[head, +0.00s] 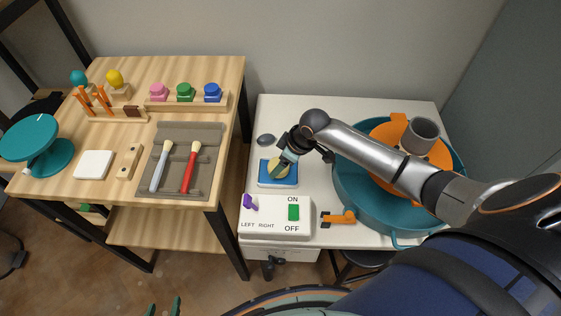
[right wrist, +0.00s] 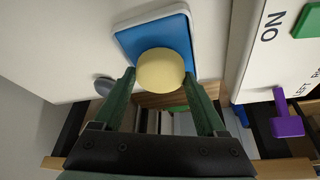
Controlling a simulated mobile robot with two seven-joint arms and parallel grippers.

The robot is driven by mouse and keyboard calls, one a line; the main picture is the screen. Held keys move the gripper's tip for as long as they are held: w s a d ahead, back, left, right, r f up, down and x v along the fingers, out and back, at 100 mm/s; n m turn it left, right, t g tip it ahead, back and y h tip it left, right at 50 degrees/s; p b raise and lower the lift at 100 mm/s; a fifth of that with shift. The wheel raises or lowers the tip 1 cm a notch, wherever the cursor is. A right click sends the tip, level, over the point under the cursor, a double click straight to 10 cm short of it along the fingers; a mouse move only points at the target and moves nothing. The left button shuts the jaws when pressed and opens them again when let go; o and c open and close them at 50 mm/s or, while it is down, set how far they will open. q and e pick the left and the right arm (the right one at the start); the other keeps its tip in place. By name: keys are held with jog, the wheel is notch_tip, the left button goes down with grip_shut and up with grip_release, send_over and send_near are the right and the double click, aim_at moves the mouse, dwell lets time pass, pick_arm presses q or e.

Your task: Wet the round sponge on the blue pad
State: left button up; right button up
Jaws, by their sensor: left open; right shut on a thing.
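The round sponge (right wrist: 160,68) is pale yellow and sits between the fingertips of my right gripper (right wrist: 160,80), which is shut on it. The sponge also shows in the head view (head: 274,168), partly hidden by the gripper. The blue pad (head: 277,181) lies in a white tray on the white worktop. The pad also shows in the right wrist view (right wrist: 130,42), behind the sponge. The sponge is over the pad; I cannot tell if it presses on it. My left gripper (head: 163,307) is open and empty at the bottom edge of the head view.
A white switch box (head: 270,228) with a green switch (head: 293,212) and a purple lever (head: 250,202) is in front of the pad. A grey oval piece (head: 266,140) lies behind it. A teal basin (head: 350,205) is at right. A wooden table (head: 120,68) with tools stands left.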

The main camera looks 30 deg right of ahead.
aim_at(274, 162)
jog(key=shift+f, duration=0.45)
jog(key=shift+s, duration=0.1)
dwell(1.9)
jog(key=shift+p, duration=0.3)
notch_tip(274, 162, up, 5)
jog(key=p, duration=0.5)
jog(key=shift+r+p, duration=0.5)
jog(key=shift+r, duration=0.5)
